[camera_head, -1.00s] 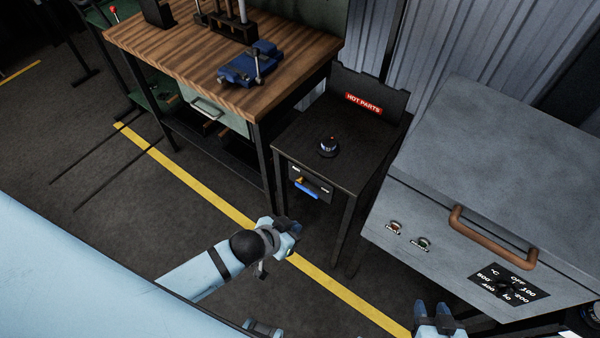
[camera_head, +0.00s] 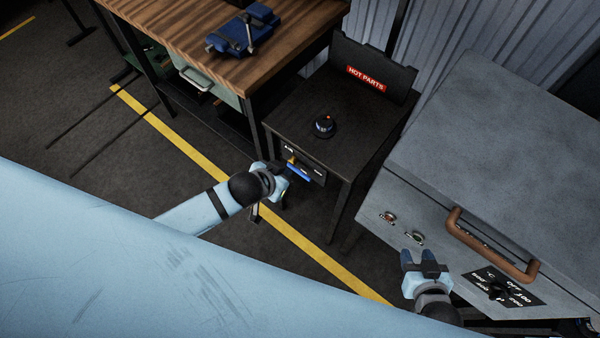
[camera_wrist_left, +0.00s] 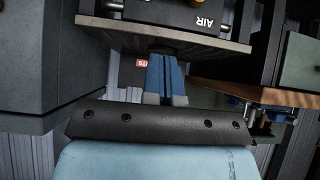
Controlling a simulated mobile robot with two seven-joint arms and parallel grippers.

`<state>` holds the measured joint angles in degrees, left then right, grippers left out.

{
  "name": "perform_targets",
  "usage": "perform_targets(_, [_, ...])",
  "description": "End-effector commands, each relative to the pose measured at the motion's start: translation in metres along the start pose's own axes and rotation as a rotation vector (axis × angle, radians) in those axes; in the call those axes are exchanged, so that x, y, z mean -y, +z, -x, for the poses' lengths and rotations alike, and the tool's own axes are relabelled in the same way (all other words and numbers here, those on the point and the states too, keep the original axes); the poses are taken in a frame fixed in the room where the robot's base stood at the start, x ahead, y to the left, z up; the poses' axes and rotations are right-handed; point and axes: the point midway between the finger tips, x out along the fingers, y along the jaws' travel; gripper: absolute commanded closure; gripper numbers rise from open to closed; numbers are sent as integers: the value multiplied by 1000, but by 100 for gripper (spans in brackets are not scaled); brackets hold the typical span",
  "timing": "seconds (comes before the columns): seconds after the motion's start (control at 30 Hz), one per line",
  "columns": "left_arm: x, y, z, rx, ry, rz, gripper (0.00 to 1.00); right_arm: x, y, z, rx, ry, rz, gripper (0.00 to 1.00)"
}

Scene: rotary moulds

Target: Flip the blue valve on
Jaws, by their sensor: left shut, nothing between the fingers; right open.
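The blue valve (camera_head: 299,173) is on the front panel of the small black stand, its blue lever below an orange part. In the head view my left gripper (camera_head: 277,170) is just left of the lever; I cannot tell whether they touch. In the left wrist view my left gripper's blue fingers (camera_wrist_left: 166,78) are together and empty, under the panel marked AIR (camera_wrist_left: 203,20), which appears upside down. The lever is not clearly seen there. My right gripper (camera_head: 422,262) is open and empty in front of the grey machine.
The black stand (camera_head: 345,115) has a dark knob (camera_head: 323,126) on top and a HOT PARTS sign (camera_head: 366,79). The wooden workbench (camera_head: 190,35) with a blue vise (camera_head: 243,32) is to its left. The grey machine (camera_head: 480,130) with a copper handle (camera_head: 490,245) is at right.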

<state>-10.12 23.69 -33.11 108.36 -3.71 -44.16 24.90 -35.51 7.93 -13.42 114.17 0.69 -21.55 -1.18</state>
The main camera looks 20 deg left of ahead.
Motion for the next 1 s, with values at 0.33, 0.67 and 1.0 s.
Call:
perform_targets(0.33, [0,-2,-56,0,0,1,100,-2,-3,0,-3,3,1,57])
perform_targets(0.67, [0,14,-112,1,0,-1,100,-3,-5,1,-4,6,2,57])
perform_targets(1.0, [0,28,-126,0,1,0,100,-3,-7,2,-7,6,2,57])
